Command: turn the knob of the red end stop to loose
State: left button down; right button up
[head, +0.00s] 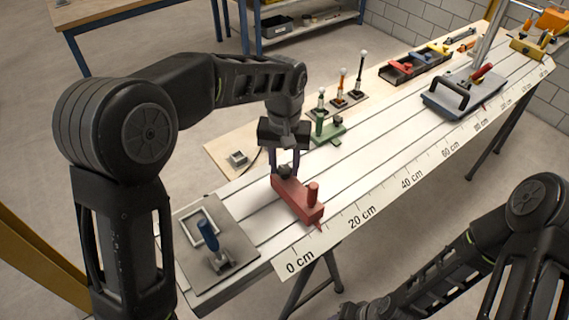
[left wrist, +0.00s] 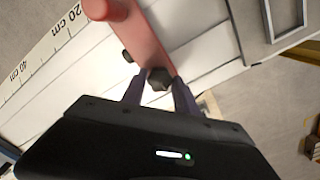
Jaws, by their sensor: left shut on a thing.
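The red end stop (head: 297,200) lies across the near end of the pale slotted bed, close to the 0–20 cm marks, with a red upright post on its front end. Its dark knob (head: 285,172) is at the back end. My left gripper (head: 285,168) comes down from above and is shut on the knob. In the left wrist view the two fingers (left wrist: 158,88) stand either side of the black knob (left wrist: 159,76), with the red end stop (left wrist: 146,38) beyond. The knob's turned position cannot be told. My right forearm shows at the lower right; its fingertips are out of view.
A grey plate with a blue-handled clamp (head: 209,236) sits at the bed's near end. A green stop (head: 327,129) stands behind the red one. A grey sled with a black handle (head: 463,95) is farther along. The bed between is clear.

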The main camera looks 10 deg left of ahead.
aim_at(284, 169)
pick_arm(q)
jog(key=c, duration=0.9)
grip_release()
jog(key=shift+c, duration=0.2)
notch_tip(284, 169, up, 8)
jog(key=shift+f+b, duration=0.1)
jog(key=shift+b, duration=0.35)
